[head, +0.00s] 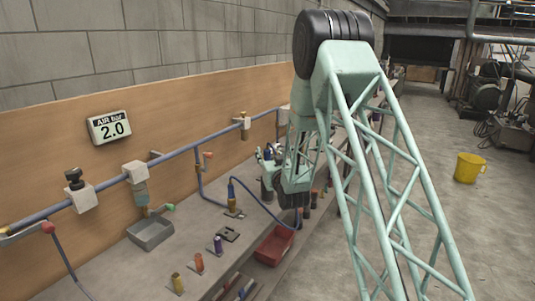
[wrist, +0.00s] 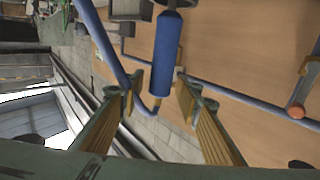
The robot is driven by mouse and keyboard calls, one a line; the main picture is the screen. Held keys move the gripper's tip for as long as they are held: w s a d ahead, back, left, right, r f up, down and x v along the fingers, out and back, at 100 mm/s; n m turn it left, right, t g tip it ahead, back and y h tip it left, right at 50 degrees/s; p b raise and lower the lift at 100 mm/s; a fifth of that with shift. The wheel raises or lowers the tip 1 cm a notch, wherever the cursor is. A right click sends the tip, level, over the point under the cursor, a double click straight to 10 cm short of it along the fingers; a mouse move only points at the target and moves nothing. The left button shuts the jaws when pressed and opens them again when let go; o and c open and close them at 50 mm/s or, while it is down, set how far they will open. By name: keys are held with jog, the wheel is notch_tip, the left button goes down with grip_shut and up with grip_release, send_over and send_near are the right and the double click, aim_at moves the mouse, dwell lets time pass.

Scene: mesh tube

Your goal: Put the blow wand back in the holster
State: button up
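A blue cylindrical handle, which looks like the blow wand (wrist: 166,52), lies between my gripper's fingers in the wrist view, with a gap on each side. A blue hose loops from its end. My gripper (wrist: 157,88) is open. In the head view my gripper (head: 266,160) hangs over the bench, partly hidden by my arm. A blue handle with a hose from its top (head: 232,188) stands upright on the bench to the left of my gripper and seems to be the same wand. I cannot tell which part is the holster.
A blue air pipe (head: 95,190) with valves runs along the wooden backboard. A grey tray (head: 151,232), an orange fitting (head: 199,262), a purple fitting (head: 218,244) and a red bin (head: 275,244) are on or along the bench. A yellow bucket (head: 468,167) stands on the open floor.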

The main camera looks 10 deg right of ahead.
jog(key=shift+r+p, duration=0.2)
jog(key=shift+p, duration=0.1)
jog(key=s, duration=1.2)
jog(key=shift+d, duration=0.25)
dwell(0.6)
jog(key=s+r+g+h, duration=0.1)
jog(key=s+r+g, duration=0.45)
jog(key=s, duration=0.75)
jog(key=s+r+g, duration=0.3)
jog(key=s+r, duration=0.5)
jog(key=s, duration=0.4)
jog(key=s+g, duration=0.5)
jog(key=s, duration=3.4)
jog(key=shift+s+a+r+m, duration=0.25)
jog(key=shift+s+r+m, duration=0.05)
jog(key=shift+s+r, duration=0.1)
jog(key=shift+g, duration=0.25)
